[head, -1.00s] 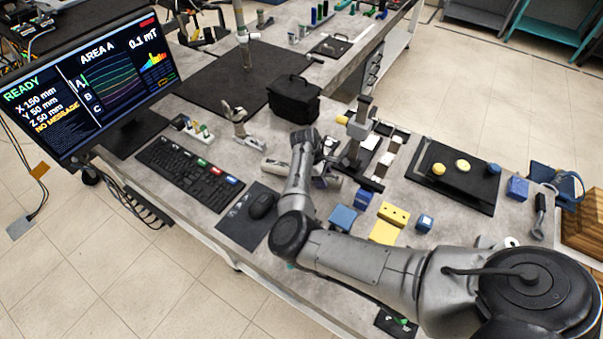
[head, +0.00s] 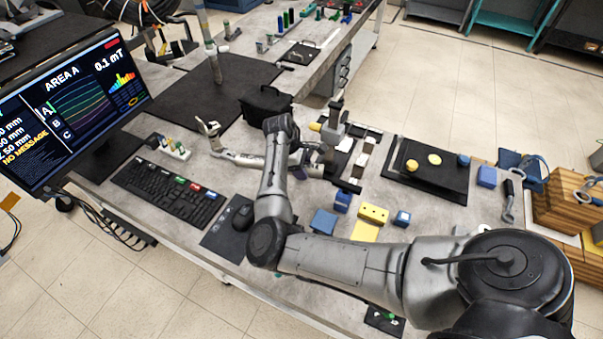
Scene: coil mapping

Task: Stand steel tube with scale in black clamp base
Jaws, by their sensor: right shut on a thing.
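My right arm comes in from the lower right, and its gripper (head: 299,169) is partly hidden behind my wrist. It is shut on a long silver tube (head: 244,159), which lies roughly level, close over the table. The tube's left end is close to a silver hooked fitting (head: 212,135); whether they touch is unclear. The scale marks are too small to read. A dark upright stand with a yellow knob (head: 331,130) is right of the gripper; I cannot tell whether it is the black clamp base. My left gripper is not in view.
A black case (head: 265,103) stands behind the wrist. The keyboard (head: 168,190) and mouse (head: 243,216) are left of my arm. Blue and yellow blocks (head: 373,213) lie in front of the stand. A black tray (head: 425,178) is at right. The black mat (head: 185,92) has bare space around a post.

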